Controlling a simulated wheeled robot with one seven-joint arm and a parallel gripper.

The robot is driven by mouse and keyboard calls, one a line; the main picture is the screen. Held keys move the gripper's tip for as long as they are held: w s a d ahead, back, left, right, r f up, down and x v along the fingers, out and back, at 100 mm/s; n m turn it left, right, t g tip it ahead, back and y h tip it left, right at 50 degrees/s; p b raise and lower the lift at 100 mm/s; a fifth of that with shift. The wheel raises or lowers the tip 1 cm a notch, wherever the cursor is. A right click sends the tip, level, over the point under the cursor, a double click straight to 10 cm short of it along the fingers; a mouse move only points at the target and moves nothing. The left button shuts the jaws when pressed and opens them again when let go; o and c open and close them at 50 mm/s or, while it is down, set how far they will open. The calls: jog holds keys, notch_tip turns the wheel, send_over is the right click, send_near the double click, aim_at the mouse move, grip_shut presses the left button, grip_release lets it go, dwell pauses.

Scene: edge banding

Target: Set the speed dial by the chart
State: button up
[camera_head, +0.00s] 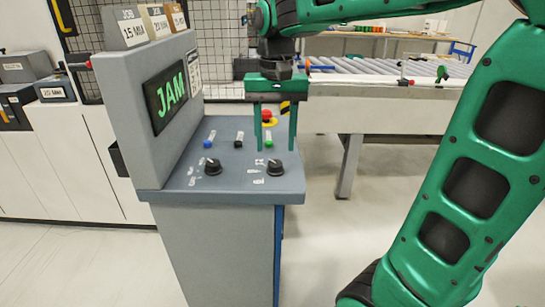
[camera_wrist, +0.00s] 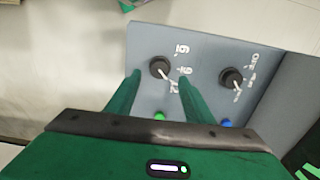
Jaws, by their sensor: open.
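The grey control console carries two black dials, a left dial (camera_head: 212,167) and a right dial (camera_head: 275,167), each with a pale pointer line and small white markings. My gripper (camera_head: 275,148) is open and empty, pointing down just above the right dial. In the wrist view the right dial (camera_wrist: 160,67) shows between my fingertips, apart from them, and the left dial (camera_wrist: 231,78) is off to the right. A white chart-like sheet (camera_head: 194,72) on the upright panel is seen edge-on and unreadable. A job card (camera_head: 129,33) on top reads 15 MM.
The screen (camera_head: 167,95) reads JAM. Blue, black and green buttons (camera_head: 269,144) stand behind the dials, with a red emergency button (camera_head: 267,115) at the back. A roller conveyor (camera_head: 380,88) is behind. The console's front edge is clear.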

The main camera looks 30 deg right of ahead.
aim_at(275, 162)
jog(key=shift+f, duration=2.65)
jog(key=shift+c, duration=0.6)
jog(key=c, duration=0.9)
